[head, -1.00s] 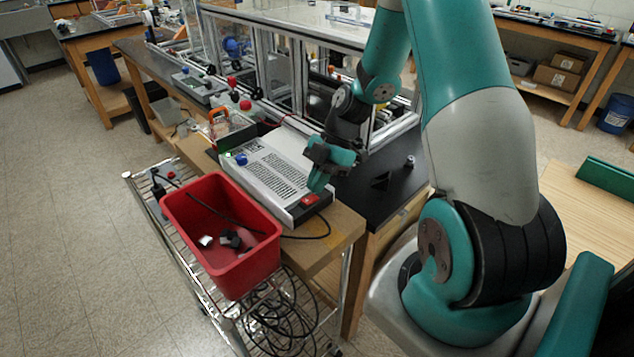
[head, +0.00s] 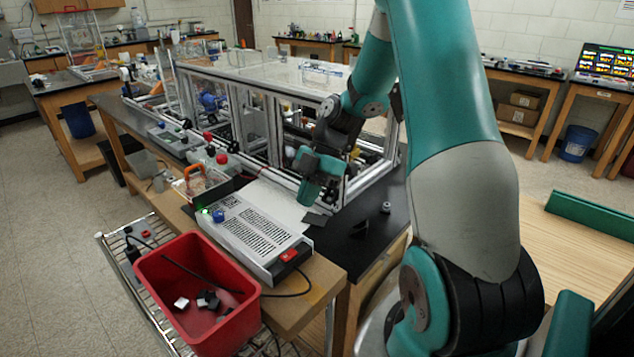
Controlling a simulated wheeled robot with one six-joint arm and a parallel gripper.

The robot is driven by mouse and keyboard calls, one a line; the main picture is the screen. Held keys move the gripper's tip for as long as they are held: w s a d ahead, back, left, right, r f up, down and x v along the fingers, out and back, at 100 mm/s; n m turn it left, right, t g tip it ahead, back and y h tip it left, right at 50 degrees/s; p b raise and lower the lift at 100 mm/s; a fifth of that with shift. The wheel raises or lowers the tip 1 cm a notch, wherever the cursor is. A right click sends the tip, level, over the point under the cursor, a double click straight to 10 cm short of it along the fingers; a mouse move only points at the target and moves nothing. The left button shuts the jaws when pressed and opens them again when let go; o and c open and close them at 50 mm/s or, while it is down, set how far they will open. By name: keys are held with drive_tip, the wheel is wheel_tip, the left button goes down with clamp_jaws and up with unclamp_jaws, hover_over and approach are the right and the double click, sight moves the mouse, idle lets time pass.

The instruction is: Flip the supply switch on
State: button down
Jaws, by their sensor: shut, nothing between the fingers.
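The power supply (head: 250,228) is a white box with dark vent slots, lying on the wooden bench. Its red switch (head: 289,255) is on the dark end panel nearest me; the rocker's position is too small to tell. A small green light (head: 205,211) glows at its far end, beside a blue knob (head: 218,216). My gripper (head: 307,199) is shut and empty. It is raised behind and above the switch end of the supply, apart from it.
A red bin (head: 150,272) with small parts stands on a wire cart in front of the supply. The extrusion frame (head: 340,195) rises behind my gripper. A black cable runs from the switch end. An orange-handled box (head: 197,182) stands beyond the supply.

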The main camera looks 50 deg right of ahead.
drive_tip(key=shift+d+f+v, duration=0.1)
drive_tip(key=shift+d+v, duration=0.05)
drive_tip(key=shift+v, duration=0.9)
drive_tip(key=shift+d+f+v, duration=0.15)
drive_tip(key=shift+d+v, duration=0.05)
drive_tip(key=shift+v, duration=0.85)
